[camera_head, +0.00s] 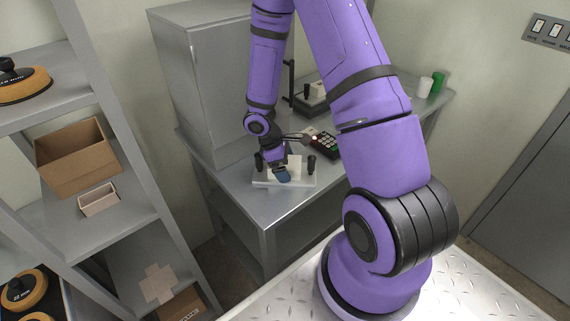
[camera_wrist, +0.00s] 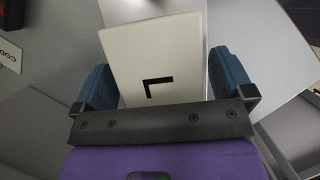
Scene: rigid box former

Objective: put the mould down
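The mould (camera_wrist: 160,50) is a white block with a black L-shaped mark on its face, seen in the wrist view. In the head view my gripper (camera_head: 281,173) is low over the near part of the grey bench, at a white plate (camera_head: 303,178) with black knobs on both sides. My gripper and wrist hide much of the mould there, and I cannot tell whether it touches the plate or bench.
The metal bench (camera_head: 270,206) has a dark keypad device (camera_head: 324,145) just behind the plate. A tall grey cabinet (camera_head: 205,85) stands at the left. White and green cylinders (camera_head: 438,82) are at the far right. A shelf holds an open cardboard box (camera_head: 77,158) and a small box (camera_head: 99,200).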

